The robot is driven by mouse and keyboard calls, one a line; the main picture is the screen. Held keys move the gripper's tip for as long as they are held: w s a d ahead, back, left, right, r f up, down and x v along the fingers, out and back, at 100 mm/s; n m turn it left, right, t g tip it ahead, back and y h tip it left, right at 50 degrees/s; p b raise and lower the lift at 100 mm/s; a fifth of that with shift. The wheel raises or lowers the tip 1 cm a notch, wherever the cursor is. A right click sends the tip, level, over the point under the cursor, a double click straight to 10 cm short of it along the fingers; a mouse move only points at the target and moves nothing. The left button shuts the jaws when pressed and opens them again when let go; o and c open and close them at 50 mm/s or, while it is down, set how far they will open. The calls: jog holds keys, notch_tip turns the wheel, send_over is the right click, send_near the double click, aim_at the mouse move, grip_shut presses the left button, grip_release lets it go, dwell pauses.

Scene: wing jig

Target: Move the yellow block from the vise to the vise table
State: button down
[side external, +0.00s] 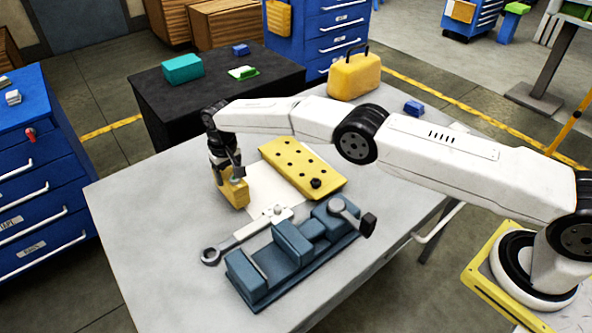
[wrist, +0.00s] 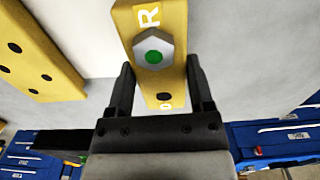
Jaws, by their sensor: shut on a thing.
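The yellow block (side external: 235,191) is held in my gripper (side external: 228,172) on the left part of the grey table (side external: 150,237). In the side external view its lower end is close to the tabletop; I cannot tell whether it touches. In the wrist view the yellow block (wrist: 171,92) is between the two dark fingers of my gripper (wrist: 160,88). It carries white lettering and a hex nut (wrist: 154,52) with a green centre. The blue-grey vise (side external: 290,252) stands at the front of the table, apart from the block, with nothing yellow in its jaws.
A yellow plate with holes (side external: 300,166) lies right of the block, near a white sheet (side external: 272,192). A wrench (side external: 225,249) lies left of the vise. A yellow case (side external: 354,77) and a small blue block (side external: 413,108) are at the back. The left tabletop is clear.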

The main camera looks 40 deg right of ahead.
jog(key=shift+f, duration=0.5)
dwell(0.4)
grip_release()
jog(key=shift+f, duration=0.1)
jog(key=shift+r, duration=4)
jog(key=shift+d, duration=0.1)
